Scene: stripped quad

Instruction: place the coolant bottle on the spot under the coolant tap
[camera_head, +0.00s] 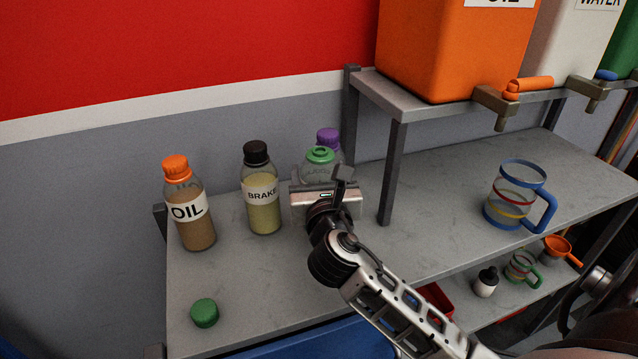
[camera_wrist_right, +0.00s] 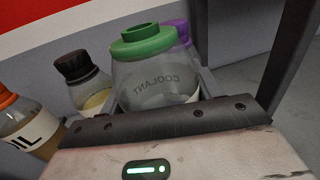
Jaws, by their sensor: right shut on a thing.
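The clear coolant bottle (camera_head: 319,168) with a green collar and open-looking top stands upright at the back of the grey bench. My right gripper (camera_head: 325,192) is shut on it, covering its lower part in the head view. In the right wrist view the bottle (camera_wrist_right: 155,82) sits between the fingers, its COOLANT lettering showing mirrored through the clear wall. A green cap (camera_head: 204,312) lies on the bench's front left. A green tank (camera_head: 624,45) is cut off at the top right corner; no tap or spot under it is visible. My left gripper is not in view.
A brake bottle (camera_head: 262,195) and oil bottle (camera_head: 190,210) stand left of the coolant bottle, a purple-capped bottle (camera_head: 328,139) just behind. A shelf post (camera_head: 392,175) rises to the right. A banded jug (camera_head: 515,198) stands on the right; bench between post and jug is clear.

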